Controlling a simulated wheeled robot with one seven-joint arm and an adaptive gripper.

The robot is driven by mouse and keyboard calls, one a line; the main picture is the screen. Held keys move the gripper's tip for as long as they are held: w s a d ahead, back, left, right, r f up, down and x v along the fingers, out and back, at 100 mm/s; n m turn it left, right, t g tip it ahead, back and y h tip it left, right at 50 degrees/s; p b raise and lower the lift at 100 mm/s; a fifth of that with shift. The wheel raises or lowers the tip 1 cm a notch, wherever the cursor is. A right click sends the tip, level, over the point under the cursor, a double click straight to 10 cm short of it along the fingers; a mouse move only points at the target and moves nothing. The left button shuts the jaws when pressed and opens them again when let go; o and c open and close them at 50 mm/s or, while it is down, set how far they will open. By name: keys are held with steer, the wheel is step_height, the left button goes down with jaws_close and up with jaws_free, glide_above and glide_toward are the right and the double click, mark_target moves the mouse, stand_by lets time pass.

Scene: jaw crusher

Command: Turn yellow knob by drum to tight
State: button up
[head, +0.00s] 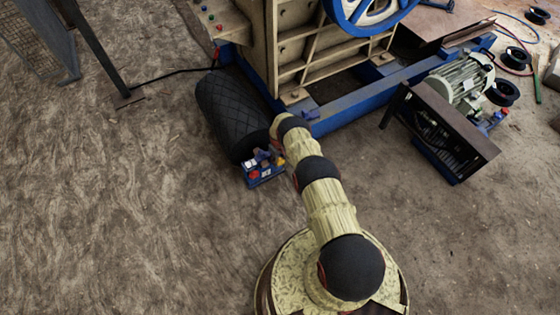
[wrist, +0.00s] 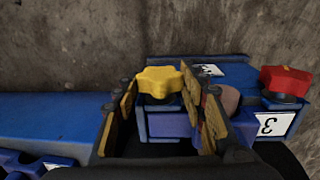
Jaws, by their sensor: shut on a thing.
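The yellow knob (wrist: 160,80) is a lobed star shape on a blue block, seen in the wrist view. My gripper (wrist: 163,98) has one finger on each side of the knob and is shut on it. The right finger hides part of the knob's right side and the block behind. In the head view, the small blue knob unit (head: 264,180) stands on the ground beside the black ribbed drum (head: 234,112). My arm reaches down to it there, and the gripper's hold is too small to make out.
A red knob (wrist: 286,81) sits to the right of the yellow one, above a white label (wrist: 270,124) marked 3. The beige and blue crusher (head: 310,60) stands behind. A motor (head: 462,80) is at the right. Open ground lies to the left.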

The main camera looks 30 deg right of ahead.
steer(key=shift+s+d+f+y, duration=0.1)
steer(key=shift+d+y, duration=0.1)
steer(key=shift+y, duration=0.4)
steer(key=shift+d+f+y, duration=0.1)
steer(key=shift+d+y, duration=0.05)
steer(key=shift+y, duration=1.25)
steer(key=shift+r, duration=0.1)
steer(key=o, duration=1.1)
steer(key=shift+o, duration=0.3)
steer(key=shift+r, duration=0.15)
steer(key=shift+w+d+r, duration=0.2)
steer(key=shift+d+r, duration=0.1)
steer(key=shift+r, duration=0.45)
steer(key=v, duration=1)
